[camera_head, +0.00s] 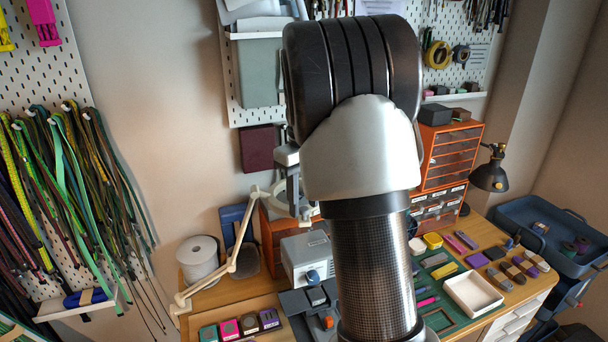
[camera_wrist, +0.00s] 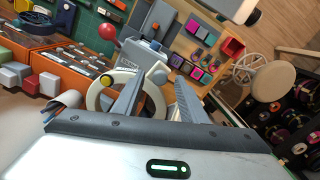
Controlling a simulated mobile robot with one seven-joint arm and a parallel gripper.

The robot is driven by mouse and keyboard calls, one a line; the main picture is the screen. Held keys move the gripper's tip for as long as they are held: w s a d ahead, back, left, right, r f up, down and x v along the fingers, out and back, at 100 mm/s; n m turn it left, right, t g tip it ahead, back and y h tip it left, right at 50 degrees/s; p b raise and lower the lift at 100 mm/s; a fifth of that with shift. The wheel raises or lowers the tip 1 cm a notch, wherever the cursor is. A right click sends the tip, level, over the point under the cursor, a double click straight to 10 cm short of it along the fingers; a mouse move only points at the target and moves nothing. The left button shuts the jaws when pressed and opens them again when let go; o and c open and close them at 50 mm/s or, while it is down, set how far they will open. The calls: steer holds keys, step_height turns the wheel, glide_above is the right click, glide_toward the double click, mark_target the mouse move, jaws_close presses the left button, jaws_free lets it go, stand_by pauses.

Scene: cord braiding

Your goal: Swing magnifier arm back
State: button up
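The magnifier arm (camera_head: 237,250) is a cream jointed arm rising from the left end of the workbench. It bends up and right towards its head, which is partly hidden behind my arm in the head view. In the wrist view the magnifier's pale ring (camera_wrist: 96,99) with a yellow knob (camera_wrist: 106,79) lies at my gripper. My gripper (camera_wrist: 160,80) is open. Its left finger crosses in front of the ring, and part of the rim shows between the fingers. I cannot tell whether they touch it.
A white spool (camera_head: 198,258) stands beside the magnifier arm. Orange drawer units (camera_head: 452,155) and a black lamp (camera_head: 490,175) stand farther right. A white tray (camera_head: 472,293) lies on the bench. Cords (camera_head: 75,180) hang on the left pegboard. A round stool (camera_wrist: 273,82) shows in the wrist view.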

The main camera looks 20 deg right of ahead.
step_height(320, 180, up, 17)
stand_by(0.4)
